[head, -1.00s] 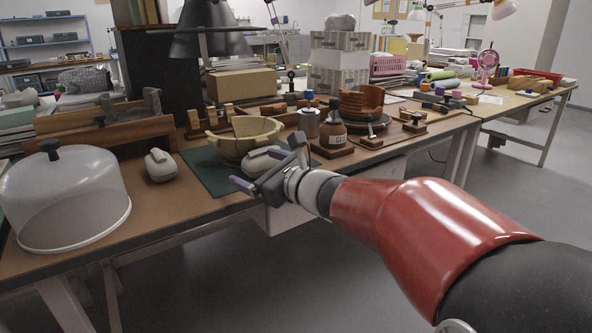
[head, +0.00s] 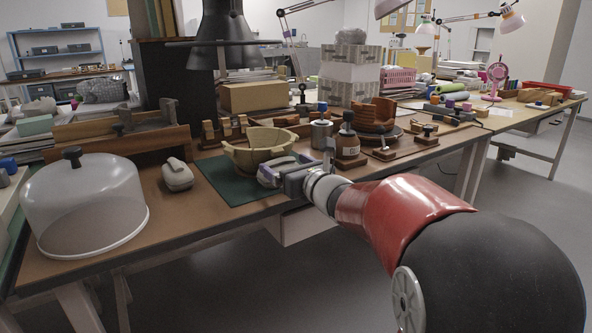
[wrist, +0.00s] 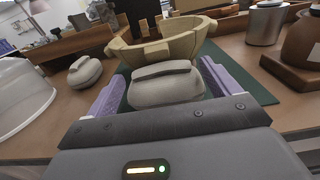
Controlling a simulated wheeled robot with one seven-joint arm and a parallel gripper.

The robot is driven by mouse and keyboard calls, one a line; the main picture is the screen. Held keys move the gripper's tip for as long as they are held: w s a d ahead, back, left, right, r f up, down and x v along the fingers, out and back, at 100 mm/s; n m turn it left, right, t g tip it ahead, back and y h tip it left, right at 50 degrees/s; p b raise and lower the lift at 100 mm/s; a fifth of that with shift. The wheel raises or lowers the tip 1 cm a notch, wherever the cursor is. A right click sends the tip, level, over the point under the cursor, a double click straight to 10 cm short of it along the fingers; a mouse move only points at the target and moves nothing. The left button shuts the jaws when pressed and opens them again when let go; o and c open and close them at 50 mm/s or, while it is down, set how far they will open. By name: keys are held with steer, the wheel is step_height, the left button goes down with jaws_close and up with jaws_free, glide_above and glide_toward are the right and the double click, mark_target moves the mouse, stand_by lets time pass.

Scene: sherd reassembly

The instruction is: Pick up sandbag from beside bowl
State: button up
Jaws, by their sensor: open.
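A pale grey sandbag (wrist: 166,88) with a strap-like ridge on top lies on the green mat (wrist: 250,84), just in front of the bowl. The tan bowl (head: 258,148), with pieced-together walls and a broken rim, also shows behind the sandbag in the wrist view (wrist: 160,45). My gripper (wrist: 160,82) is open, with a purple finger on each side of the sandbag. Neither finger clearly presses on it. In the head view my gripper (head: 292,168) hides most of this sandbag.
A second grey sandbag (head: 178,175) lies left of the mat, near a clear dome cover (head: 85,205). A brown bottle (head: 347,145) on a wooden base and a metal canister (head: 321,133) stand right of the bowl. Bare table lies in front.

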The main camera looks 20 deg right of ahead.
mark_target(281, 161)
steer(key=shift+x, duration=1.9)
steer(key=shift+c, duration=0.3)
